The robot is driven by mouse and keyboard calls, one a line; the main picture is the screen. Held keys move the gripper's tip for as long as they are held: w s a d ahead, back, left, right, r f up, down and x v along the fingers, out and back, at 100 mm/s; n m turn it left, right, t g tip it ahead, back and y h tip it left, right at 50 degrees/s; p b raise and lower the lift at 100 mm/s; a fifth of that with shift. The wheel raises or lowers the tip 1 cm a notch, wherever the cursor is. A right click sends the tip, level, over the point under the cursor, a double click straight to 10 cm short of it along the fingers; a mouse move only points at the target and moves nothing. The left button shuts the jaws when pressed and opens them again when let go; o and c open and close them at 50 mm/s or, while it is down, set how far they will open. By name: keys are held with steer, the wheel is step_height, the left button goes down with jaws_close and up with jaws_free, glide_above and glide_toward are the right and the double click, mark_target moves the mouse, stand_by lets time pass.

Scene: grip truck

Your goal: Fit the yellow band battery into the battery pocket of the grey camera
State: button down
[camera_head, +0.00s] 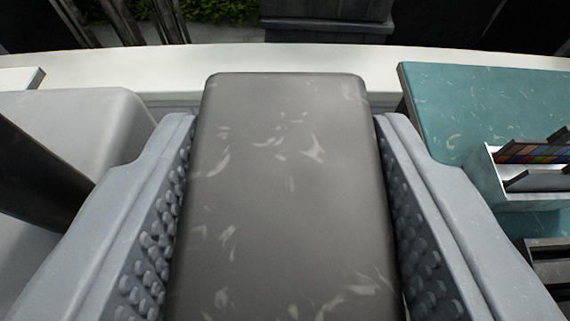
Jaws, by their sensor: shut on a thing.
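My gripper (285,122) is shut on a dark grey block (285,190) with rounded corners and pale scuffs. The block is shaped like a battery and sits between the two studded jaw pads. No yellow band shows on the side facing me, so I cannot tell which battery it is. Its lower end runs out of the picture at the bottom. A light grey rounded body (75,115) with a dark cylinder (35,175) stands at the left, partly behind the left jaw. I cannot tell whether it is the grey camera. No battery pocket can be made out.
A pale ledge (440,57) crosses behind the block. A teal scuffed surface (480,105) lies at the right. A white holder (510,190) with a colour chart (535,150) stands by it, close to the right jaw. Dark slatted things are at the lower right.

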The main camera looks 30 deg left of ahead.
steer(key=shift+f+b, duration=0.65)
steer(key=shift+f, duration=0.5)
steer(key=c, duration=0.6)
jaws_free()
steer(key=shift+c, duration=0.2)
steer(key=shift+s+d, duration=0.1)
steer(key=b+v, duration=0.1)
steer(key=v, duration=1.2)
steer(key=shift+s+b, duration=0.2)
steer(key=shift+b, duration=0.15)
steer(key=shift+d, duration=0.15)
